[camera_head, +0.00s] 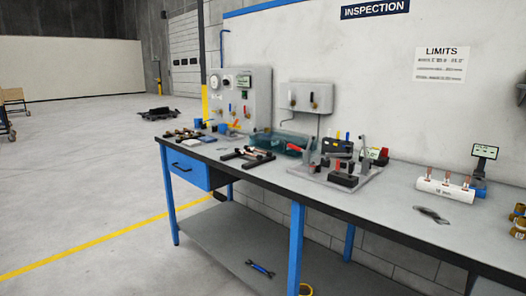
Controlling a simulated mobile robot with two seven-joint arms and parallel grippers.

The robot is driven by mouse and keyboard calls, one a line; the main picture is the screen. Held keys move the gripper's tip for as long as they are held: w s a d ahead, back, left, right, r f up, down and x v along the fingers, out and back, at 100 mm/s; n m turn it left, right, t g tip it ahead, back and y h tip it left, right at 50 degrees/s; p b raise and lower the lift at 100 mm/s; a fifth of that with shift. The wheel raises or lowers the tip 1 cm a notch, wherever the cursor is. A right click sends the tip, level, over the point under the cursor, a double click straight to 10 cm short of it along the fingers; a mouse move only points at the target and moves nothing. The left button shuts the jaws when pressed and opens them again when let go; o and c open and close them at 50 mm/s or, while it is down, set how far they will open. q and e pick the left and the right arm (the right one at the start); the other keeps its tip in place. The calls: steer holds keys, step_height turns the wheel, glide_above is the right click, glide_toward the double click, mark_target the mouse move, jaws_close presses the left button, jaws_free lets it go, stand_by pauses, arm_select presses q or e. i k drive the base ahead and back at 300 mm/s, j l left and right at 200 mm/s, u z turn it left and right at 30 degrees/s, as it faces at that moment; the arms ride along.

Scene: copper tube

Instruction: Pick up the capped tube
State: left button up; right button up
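Neither of my grippers is in view. I cannot make out with certainty which item is the capped tube at this size. A thin bar-like item (258,153) lies on a dark low stand (240,156) on the workbench (400,198), left of the middle. It may be a tube, but its ends are too small to tell if capped. A white block (445,190) with several upright copper-coloured pieces (446,176) stands on the right part of the bench.
A grey fixture plate (318,176) with clamps and black blocks is mid-bench. A teal bin (278,141) stands behind. Small tools (185,133) crowd the left end. A grey tool (432,215) and brass-coloured rings (518,222) lie right. Floor (90,185) in front-left is clear.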

mark_target(248, 147)
steer(key=i+j+z, duration=0.1)
steer(key=z, duration=0.25)
steer(key=i+j+z, duration=0.2)
steer(key=z, duration=0.15)
steer(key=i+j+z, duration=0.35)
steer(key=k+l, duration=0.1)
